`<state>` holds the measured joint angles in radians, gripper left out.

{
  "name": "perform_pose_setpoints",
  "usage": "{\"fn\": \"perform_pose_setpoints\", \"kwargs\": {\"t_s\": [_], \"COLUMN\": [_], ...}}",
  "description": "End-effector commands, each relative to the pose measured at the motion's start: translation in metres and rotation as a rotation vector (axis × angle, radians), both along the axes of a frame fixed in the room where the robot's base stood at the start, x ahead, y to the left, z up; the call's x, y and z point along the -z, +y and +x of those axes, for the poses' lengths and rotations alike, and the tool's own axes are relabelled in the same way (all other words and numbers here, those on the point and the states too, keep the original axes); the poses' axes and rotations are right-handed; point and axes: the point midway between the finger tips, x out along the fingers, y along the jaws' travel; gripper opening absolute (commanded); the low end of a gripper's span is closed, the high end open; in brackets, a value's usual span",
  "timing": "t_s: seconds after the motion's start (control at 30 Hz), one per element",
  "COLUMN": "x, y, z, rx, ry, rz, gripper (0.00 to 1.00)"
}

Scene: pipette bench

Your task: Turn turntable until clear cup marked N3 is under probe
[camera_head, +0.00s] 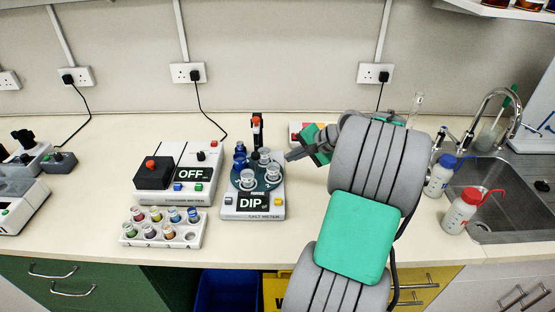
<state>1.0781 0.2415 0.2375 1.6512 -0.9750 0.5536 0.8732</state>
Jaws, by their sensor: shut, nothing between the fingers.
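The turntable (262,187) is a dark round plate on the white meter labelled "DIP" (228,212), near the bench's middle. It carries clear cups, one at the front left (247,179) and one at the right (273,171), and blue vessels (239,158) at the left. The cup markings are too small to read, so I cannot tell which is N3. The probe stand (257,128), dark with an orange-red part, rises at the turntable's back. My gripper (288,157) is shut and empty, its tip at the turntable's right edge; I cannot tell whether it touches anything.
A white meter reading "OFF" (215,186) stands left of the turntable. A white rack (190,239) of several small coloured vials is in front of it. A sink (500,205) and blue-capped (437,180) and red-capped (459,215) bottles are at the right. My arm covers the bench's right-middle.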

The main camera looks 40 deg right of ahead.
Motion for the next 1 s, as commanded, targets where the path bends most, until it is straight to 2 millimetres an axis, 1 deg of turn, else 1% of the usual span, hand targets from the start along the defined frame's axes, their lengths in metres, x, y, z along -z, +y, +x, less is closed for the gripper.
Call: {"fn": "perform_pose_setpoints", "kwargs": {"t_s": [0.03,0.1,0.27,0.5,0.6,0.73,1.0], "x": [0.001,0.002,0.017,0.05,0.06,0.067,0.068], "y": [-0.011,-0.014,-0.007,0.004,0.007,0.008,0.009], "z": [-0.004,-0.003,0.013,0.047,0.057,0.064,0.065], "rx": [0.025,0.035,0.032,0.032,0.032,0.033,0.034], "ry": [-0.01,-0.018,-0.017,-0.015,-0.016,-0.017,-0.017], "rz": [0.024,0.038,0.039,0.037,0.035,0.033,0.033], "gripper": [0.0,0.0,0.0,0.0,0.0,0.0,0.0]}}
